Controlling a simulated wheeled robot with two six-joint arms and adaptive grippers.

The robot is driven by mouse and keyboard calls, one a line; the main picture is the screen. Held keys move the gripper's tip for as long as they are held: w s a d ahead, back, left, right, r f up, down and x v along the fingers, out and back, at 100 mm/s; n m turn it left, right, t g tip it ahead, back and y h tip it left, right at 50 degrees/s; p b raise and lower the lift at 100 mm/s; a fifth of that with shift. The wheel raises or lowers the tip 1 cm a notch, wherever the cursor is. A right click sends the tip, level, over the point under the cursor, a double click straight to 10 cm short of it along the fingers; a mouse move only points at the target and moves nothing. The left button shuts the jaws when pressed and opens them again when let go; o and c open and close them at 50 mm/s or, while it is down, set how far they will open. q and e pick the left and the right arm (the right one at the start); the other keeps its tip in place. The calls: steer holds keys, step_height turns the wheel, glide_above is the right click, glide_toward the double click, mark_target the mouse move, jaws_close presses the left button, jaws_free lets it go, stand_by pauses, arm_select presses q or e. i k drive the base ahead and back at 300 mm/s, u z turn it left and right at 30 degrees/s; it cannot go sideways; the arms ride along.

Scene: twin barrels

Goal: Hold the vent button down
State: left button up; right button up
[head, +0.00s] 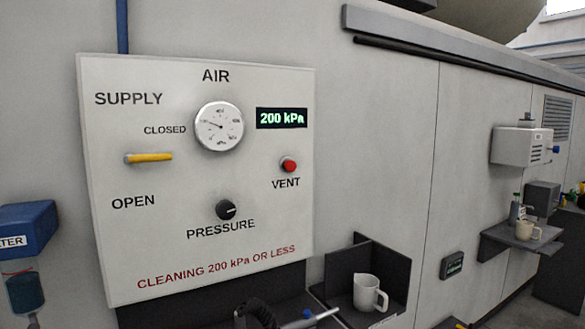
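The red vent button (289,165) is on the right side of a pale control panel (180,285), just above the word VENT. Nothing touches the button. The panel also has a dial gauge (219,127), a green digital readout (282,118) showing 200 kPa, and a black pressure knob (226,210). Neither of my grippers is in view.
Below the panel is a dark shelf (370,250) with a white mug (368,294). A black hose and a blue-tipped tool (298,321) are partly cut off at the bottom edge. A blue filter unit (25,225) is at left. The space before the panel is clear.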

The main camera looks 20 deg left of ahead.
mark_target(291, 166)
steer(key=k, duration=0.5)
steer(key=u, duration=0.65)
steer(key=i, duration=0.8)
steer(key=z, duration=1.35)
